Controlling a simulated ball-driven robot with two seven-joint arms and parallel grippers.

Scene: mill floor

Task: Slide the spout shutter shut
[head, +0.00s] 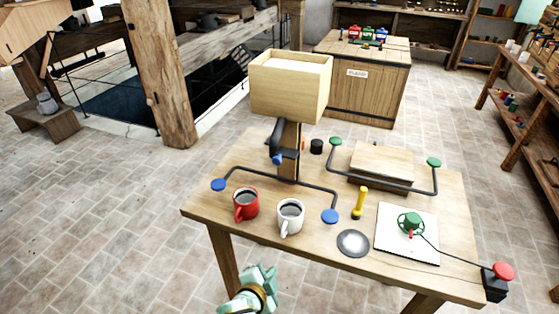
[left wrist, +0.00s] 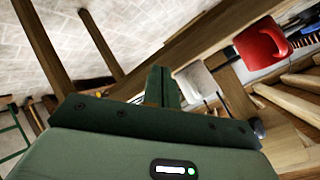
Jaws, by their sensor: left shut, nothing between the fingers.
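The wooden hopper box (head: 290,85) stands on a post at the table's back edge. Below it a dark curved spout (head: 278,135) hangs, with a small blue knob (head: 277,160) at its lower end. I cannot tell the shutter plate from the spout at this size, nor how far open it is. My left gripper (head: 262,274) is low at the bottom of the head view, in front of the table's near edge and well away from the spout. In the left wrist view its green fingers (left wrist: 160,86) are together and empty. My right gripper is not in view.
A red mug (head: 246,204) and a white mug (head: 290,216) stand on the table (head: 205,210) before the spout. A bent rod with blue ends (head: 285,182) lies behind them. A yellow handle (head: 360,202), grey disc (head: 353,243) and green-knobbed board (head: 392,240) are to the right.

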